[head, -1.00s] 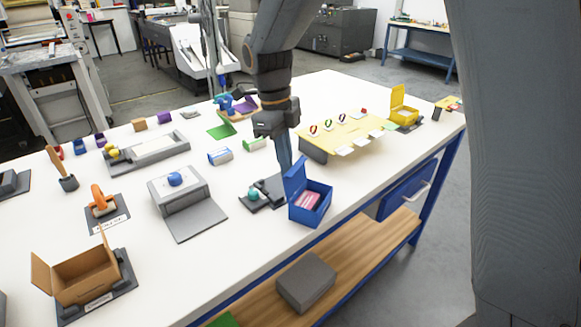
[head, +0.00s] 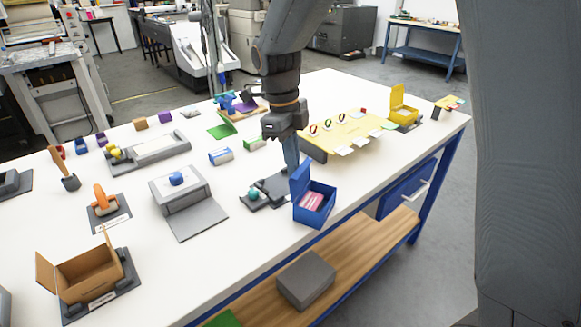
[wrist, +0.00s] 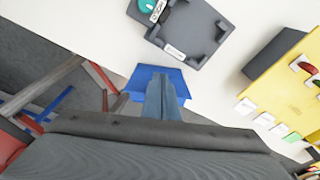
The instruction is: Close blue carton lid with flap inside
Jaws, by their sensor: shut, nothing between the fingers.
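The blue carton (head: 315,205) stands near the front edge of the white table, with its lid (head: 299,180) standing up on the left side. Pink and white contents (head: 311,201) show inside its open top. In the wrist view the blue carton lid (wrist: 146,73) is seen below my fingers, which cover much of it. My gripper (head: 291,160) points down just behind and above the lid, shut and empty. In the wrist view my gripper (wrist: 161,95) overlaps the blue lid; I cannot tell whether it touches. The flap cannot be made out.
A dark grey fixture (head: 265,192) with a teal knob (head: 253,195) sits left of the carton. A yellow board (head: 350,135) with rings and white cards lies behind to the right. A grey stand (head: 187,200) is further left. The table edge is close in front.

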